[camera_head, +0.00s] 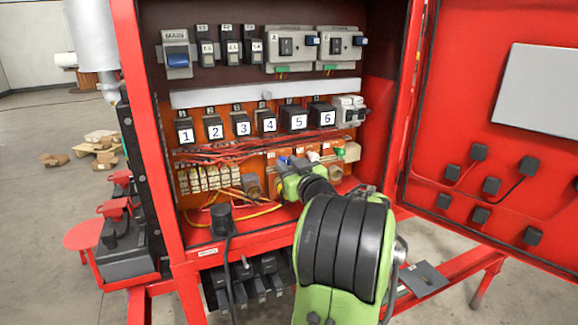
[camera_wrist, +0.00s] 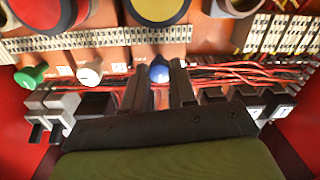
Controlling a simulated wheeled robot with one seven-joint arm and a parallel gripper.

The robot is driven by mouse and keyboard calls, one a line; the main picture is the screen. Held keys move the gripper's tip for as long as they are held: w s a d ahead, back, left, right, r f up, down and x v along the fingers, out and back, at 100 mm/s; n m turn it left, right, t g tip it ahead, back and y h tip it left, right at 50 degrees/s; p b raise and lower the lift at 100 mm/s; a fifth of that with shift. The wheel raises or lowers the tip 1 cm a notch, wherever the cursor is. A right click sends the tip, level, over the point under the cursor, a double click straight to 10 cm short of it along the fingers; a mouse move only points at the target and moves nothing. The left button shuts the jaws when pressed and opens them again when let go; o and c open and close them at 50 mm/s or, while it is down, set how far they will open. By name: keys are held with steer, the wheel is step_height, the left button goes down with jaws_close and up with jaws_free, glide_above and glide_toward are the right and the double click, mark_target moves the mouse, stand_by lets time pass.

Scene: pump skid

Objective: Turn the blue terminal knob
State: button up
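The blue terminal knob (camera_wrist: 159,71) is at the middle of the wrist view, on the orange panel. My gripper (camera_wrist: 160,74) has one dark finger on each side of it. The fingers stand apart by about the knob's width. I cannot tell whether they touch it or only flank it. In the head view my gripper (camera_head: 287,168) is inside the red cabinet, at the lower panel, and its body and my arm cover part of that area. A bit of blue shows at its tip, too small to make out clearly.
In the wrist view a white knob (camera_wrist: 89,76) and a green knob (camera_wrist: 31,75) sit left of the blue one. Red wires (camera_wrist: 230,75) run close by. Numbered black blocks (camera_head: 239,124) line the row above. The open cabinet door (camera_head: 500,130) stands at the right.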

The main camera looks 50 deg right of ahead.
jaws_close()
steer(key=shift+m, duration=0.3)
steer(key=m+b, duration=0.1)
steer(key=m, duration=0.2)
steer(key=shift+f, duration=0.1)
steer(key=m+b, duration=0.1)
steer(key=m, duration=0.3)
steer(key=shift+m, duration=0.3)
steer(key=m, duration=0.5)
steer(key=shift+m+p, duration=0.3)
steer(key=shift+m+h+p, duration=0.3)
steer(key=shift+m+p, duration=0.35)
steer(key=shift+m, duration=1.55)
